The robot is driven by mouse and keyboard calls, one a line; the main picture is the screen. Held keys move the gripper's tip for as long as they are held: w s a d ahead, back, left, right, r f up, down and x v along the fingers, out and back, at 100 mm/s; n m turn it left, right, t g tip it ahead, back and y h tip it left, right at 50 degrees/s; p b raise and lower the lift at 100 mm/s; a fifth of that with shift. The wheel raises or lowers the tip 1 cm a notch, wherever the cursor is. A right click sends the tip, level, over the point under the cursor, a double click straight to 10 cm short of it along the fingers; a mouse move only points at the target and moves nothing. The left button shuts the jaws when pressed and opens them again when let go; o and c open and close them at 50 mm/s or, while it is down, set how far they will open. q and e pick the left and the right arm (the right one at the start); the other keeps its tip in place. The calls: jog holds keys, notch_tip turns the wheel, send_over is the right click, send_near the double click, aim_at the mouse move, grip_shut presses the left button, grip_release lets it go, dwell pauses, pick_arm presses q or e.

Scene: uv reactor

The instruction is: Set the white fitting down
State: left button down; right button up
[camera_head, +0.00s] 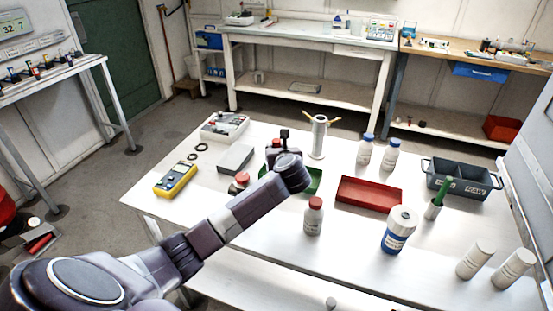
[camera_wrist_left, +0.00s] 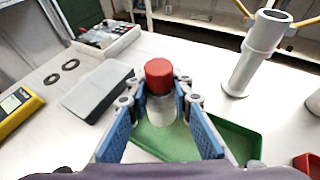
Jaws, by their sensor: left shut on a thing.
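My left gripper (camera_head: 279,147) reaches over the table from the lower left. In the left wrist view the gripper (camera_wrist_left: 160,101) has its blue-padded fingers shut on a pale white fitting with a red cap (camera_wrist_left: 159,75), held roughly upright. In the head view only its red top (camera_head: 275,142) shows beside the gripper; the rest is hidden. A green tray (camera_head: 317,181) lies behind and under the gripper, partly covered by my arm. In the left wrist view the tray (camera_wrist_left: 228,137) shows around the fitting. I cannot tell how high the fitting is above it.
A grey box (camera_head: 236,159) and yellow meter (camera_head: 175,179) are on the left. A white column with yellow handles (camera_head: 319,137) stands behind. A red-capped bottle (camera_head: 313,216) and red tray (camera_head: 368,195) are on the right. Bare table (camera_head: 205,176) shows between meter and box.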

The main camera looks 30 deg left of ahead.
pick_arm(q)
notch_tip(320, 180, down, 4)
jog(key=shift+r, duration=0.15)
jog(key=shift+f, duration=0.2)
pick_arm(e)
jog(key=shift+w+a, duration=0.15)
jog(key=shift+w, duration=0.5)
pick_arm(q)
jog(key=shift+f, duration=0.1)
pick_arm(e)
jog(key=shift+a, duration=0.2)
pick_arm(q)
jog(key=c, duration=1.7)
grip_release()
jog(key=shift+c, duration=0.2)
pick_arm(e)
jog(key=shift+a, duration=0.1)
